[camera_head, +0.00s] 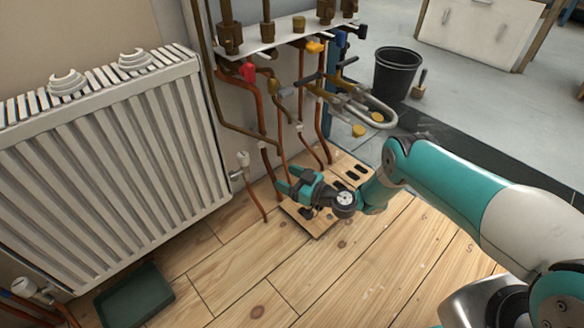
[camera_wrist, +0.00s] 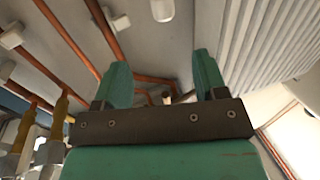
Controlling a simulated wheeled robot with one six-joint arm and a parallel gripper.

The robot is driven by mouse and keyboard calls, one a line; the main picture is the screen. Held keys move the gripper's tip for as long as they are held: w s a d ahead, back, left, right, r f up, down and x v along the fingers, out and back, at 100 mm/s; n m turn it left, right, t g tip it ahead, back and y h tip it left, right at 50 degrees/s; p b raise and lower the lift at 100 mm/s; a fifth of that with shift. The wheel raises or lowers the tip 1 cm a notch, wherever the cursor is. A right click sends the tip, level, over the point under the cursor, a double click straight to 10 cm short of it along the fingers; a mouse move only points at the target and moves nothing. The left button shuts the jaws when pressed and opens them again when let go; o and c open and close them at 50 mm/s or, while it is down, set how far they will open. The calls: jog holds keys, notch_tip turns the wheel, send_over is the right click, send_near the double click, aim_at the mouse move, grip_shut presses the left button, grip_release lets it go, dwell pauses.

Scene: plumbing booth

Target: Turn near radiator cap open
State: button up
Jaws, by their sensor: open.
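The white radiator (camera_head: 110,160) stands at the left in the head view. A white-capped valve (camera_head: 243,160) is at its right side, above a copper pipe. Another white valve fitting (camera_head: 28,288) is at the lower left. I cannot tell for sure which one is the near cap. My gripper (camera_head: 285,180) is open and empty, low over the floor, to the right of and below the right-hand valve and apart from it. In the wrist view my gripper's two teal fingers (camera_wrist: 162,82) are spread. A white rounded part (camera_wrist: 162,9) shows beyond them at the top edge, with the ribbed radiator (camera_wrist: 255,45) at the upper right.
Copper pipes and a manifold shelf (camera_head: 275,38) with coloured valves are behind my gripper. A wooden board (camera_head: 312,222) lies under it. Two white ridged pieces (camera_head: 67,83) sit on the radiator. A green tray (camera_head: 135,295) and black bucket (camera_head: 397,72) stand on the floor.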

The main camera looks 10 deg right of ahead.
jog(key=shift+s+d+r+p, duration=0.1)
jog(key=shift+s+d+p, duration=0.35)
jog(key=shift+p, duration=0.8)
jog(key=shift+s+a, duration=0.1)
